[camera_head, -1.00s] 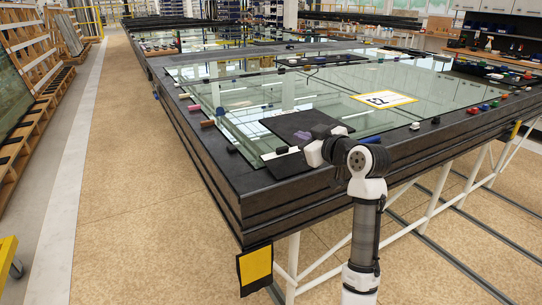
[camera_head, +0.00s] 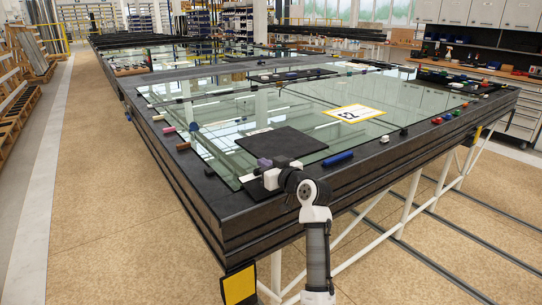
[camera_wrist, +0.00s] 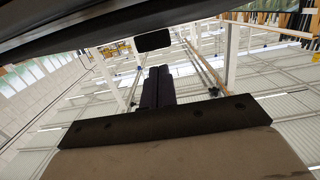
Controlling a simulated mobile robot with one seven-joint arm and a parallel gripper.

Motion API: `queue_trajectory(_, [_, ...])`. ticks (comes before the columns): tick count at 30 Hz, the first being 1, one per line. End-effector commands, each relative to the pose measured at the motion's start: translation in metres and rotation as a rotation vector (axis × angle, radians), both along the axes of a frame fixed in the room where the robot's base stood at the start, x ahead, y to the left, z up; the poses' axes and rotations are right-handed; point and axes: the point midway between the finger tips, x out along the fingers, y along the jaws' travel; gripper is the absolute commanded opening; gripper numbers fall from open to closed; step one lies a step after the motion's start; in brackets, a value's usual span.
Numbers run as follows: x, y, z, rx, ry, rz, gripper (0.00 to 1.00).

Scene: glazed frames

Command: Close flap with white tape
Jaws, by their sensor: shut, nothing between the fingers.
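A flat black square sheet (camera_head: 283,141) lies on the glass near the table's front corner, with a thin pale strip at its upper left edge. A smaller dark piece (camera_head: 259,190) with a small white strip (camera_head: 249,177) lies closer to the corner, partly hidden by my gripper. I cannot tell for sure which of these is the flap. My gripper (camera_head: 265,163) has purple fingers and is just above the near edge of the square sheet; contact is unclear. In the wrist view its dark fingers (camera_wrist: 158,88) are together, with nothing between them.
A large glass pane (camera_head: 285,115) with a yellow-bordered label (camera_head: 355,113) covers the black table. A blue cylinder (camera_head: 338,158) lies right of my gripper. Several small coloured pieces line the edges. A yellow panel (camera_head: 239,286) hangs at the near corner. The left aisle is clear.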

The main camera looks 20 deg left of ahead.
Motion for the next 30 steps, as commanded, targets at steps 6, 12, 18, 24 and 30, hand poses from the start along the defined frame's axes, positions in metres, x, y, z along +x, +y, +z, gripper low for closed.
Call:
queue_trajectory(6, [0.001, 0.002, -0.012, -0.001, -0.001, 0.000, 0.00])
queue_trajectory(12, [0.001, 0.002, -0.013, -0.001, -0.001, 0.000, 0.00])
queue_trajectory(18, [0.002, 0.003, -0.011, -0.020, 0.012, 0.001, 0.00])
queue_trajectory(24, [0.006, 0.008, -0.028, -0.077, 0.058, 0.000, 0.00])
queue_trajectory(30, [0.006, 0.008, -0.024, -0.076, 0.057, 0.000, 0.00])
